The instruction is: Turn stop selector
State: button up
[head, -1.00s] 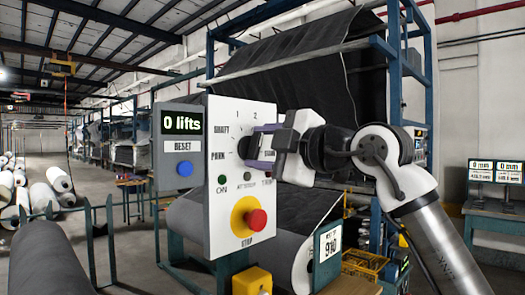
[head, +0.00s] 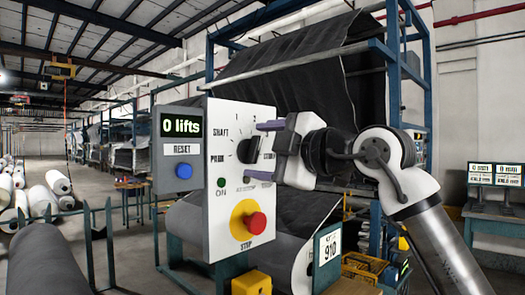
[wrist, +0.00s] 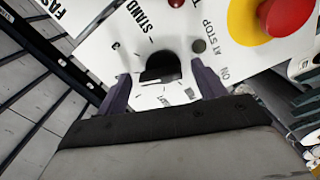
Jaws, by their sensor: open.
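The stop selector is a black knob (head: 243,151) on a white control panel (head: 218,228), with labels such as SHAFT, PARK, 1 and 2 around it. My gripper (head: 262,151) is open just right of the knob in the head view, with one purple finger above and one below. In the wrist view the knob (wrist: 160,68) shows between the two spread fingers of my gripper (wrist: 163,88), apart from both. Part of the dial's right side is hidden by my gripper in the head view.
A red stop button (head: 256,222) on a yellow base sits below the selector. A grey box (head: 178,120) with a "0 lifts" display and blue RESET button (head: 183,171) adjoins the panel's left. A fabric roll and frame stand behind.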

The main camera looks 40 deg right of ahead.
jog(key=s+d+b, duration=0.1)
jog(key=s+b, duration=0.2)
jog(key=s, duration=1)
jog(key=shift+s, duration=0.25)
